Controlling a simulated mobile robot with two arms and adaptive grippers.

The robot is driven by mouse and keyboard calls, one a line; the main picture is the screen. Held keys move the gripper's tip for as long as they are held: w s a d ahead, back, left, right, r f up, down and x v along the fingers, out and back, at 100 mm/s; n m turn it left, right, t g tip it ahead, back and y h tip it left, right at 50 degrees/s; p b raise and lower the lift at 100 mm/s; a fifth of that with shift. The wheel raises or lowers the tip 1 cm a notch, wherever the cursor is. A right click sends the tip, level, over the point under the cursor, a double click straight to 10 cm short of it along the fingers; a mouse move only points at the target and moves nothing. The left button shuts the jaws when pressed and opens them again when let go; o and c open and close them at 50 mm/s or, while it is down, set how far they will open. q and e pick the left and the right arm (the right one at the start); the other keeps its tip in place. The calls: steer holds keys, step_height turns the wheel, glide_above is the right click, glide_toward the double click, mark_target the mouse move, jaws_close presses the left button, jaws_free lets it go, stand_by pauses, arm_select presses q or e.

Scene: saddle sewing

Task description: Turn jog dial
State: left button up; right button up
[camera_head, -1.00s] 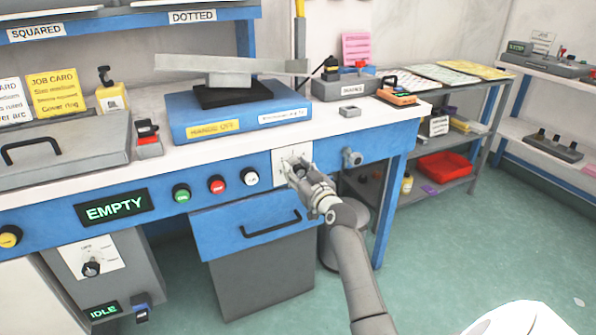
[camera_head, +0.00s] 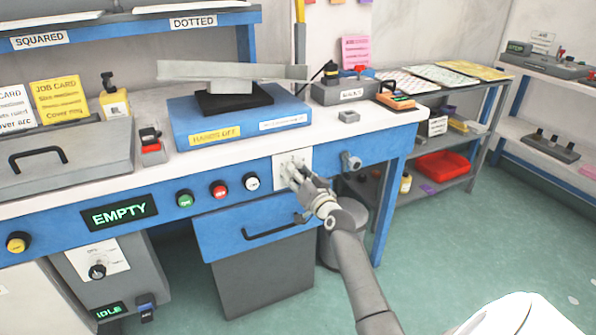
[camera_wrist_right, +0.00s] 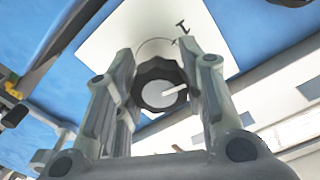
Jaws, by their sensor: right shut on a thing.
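The jog dial (camera_wrist_right: 160,86) is a dark ribbed knob with a pale face and a white pointer line, on a white square plate (camera_wrist_right: 110,45). In the right wrist view it sits between the fingers of my right gripper (camera_wrist_right: 160,90), which is shut on it. In the head view the plate (camera_head: 305,158) is on the blue bench front, right of the round buttons, and my right gripper (camera_head: 294,176) covers the dial. My left gripper is not in view.
Green (camera_head: 184,199), red (camera_head: 219,190) and white (camera_head: 252,182) buttons line the blue front beside an "EMPTY" display (camera_head: 119,212). A drawer handle (camera_head: 272,229) sticks out below. A grey knob (camera_head: 351,161) is to the right. Open floor (camera_head: 470,240) lies right of the bench.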

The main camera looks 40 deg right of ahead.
steer(key=m+p, duration=0.1)
steer(key=m, duration=0.1)
steer(key=shift+m, duration=0.3)
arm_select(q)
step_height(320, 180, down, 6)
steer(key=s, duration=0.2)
arm_select(e)
steer(key=shift+m, duration=1.1)
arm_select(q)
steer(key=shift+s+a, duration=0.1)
arm_select(e)
steer(key=o, duration=1)
steer(key=shift+o, duration=0.2)
steer(key=shift+s, duration=0.1)
steer(key=v, duration=1.2)
